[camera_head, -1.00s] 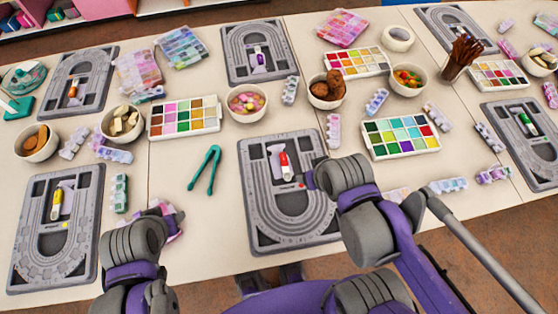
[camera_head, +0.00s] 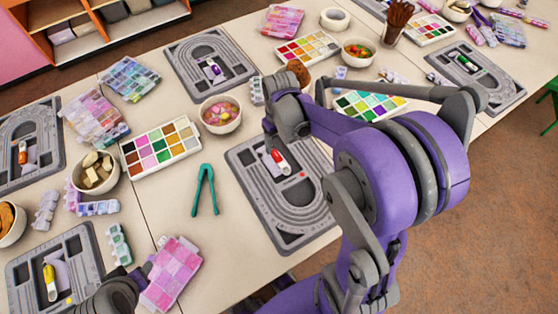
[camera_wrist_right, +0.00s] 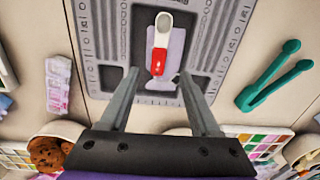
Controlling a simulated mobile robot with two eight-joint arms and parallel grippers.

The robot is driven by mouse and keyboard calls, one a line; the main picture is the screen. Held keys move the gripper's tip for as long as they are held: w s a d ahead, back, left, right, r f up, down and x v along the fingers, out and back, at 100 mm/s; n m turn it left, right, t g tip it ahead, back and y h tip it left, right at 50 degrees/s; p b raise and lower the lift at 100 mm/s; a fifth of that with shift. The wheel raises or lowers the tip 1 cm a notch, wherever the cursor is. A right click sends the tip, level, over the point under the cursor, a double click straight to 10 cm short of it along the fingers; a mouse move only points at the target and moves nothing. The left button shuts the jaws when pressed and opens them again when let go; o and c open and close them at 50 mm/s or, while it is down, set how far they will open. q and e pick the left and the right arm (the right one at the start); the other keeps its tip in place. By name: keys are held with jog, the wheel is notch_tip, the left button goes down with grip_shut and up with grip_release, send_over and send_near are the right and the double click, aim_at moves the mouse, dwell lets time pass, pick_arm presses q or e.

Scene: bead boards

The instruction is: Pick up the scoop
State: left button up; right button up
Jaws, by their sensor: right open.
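A scoop with a red handle and white bowl (camera_head: 278,161) lies in a compartment of the grey bead board (camera_head: 290,222) in the middle of the table. In the right wrist view the scoop (camera_wrist_right: 160,45) lies on a pale purple patch. My right gripper (camera_wrist_right: 159,73) is open above that board, with its fingers on either side of the scoop's red handle end and nothing between them. In the head view its fingers are hidden behind my wrist. My left arm shows at the lower left; its fingers cannot be made out.
Green tweezers (camera_head: 204,189) lie left of the board. A bowl of colourful beads (camera_head: 220,114) and a paint-like bead palette (camera_head: 160,147) stand behind. A pink tiled pack (camera_head: 172,275) is beside my left arm. Other boards hold scoops with yellow (camera_head: 48,282) and orange-red handles (camera_head: 22,153).

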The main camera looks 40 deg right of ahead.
aim_at(277, 156)
notch_tip(277, 156, down, 7)
jog(key=shift+w+f, duration=0.1)
jog(key=shift+w, duration=0.05)
dwell(0.4)
grip_shut()
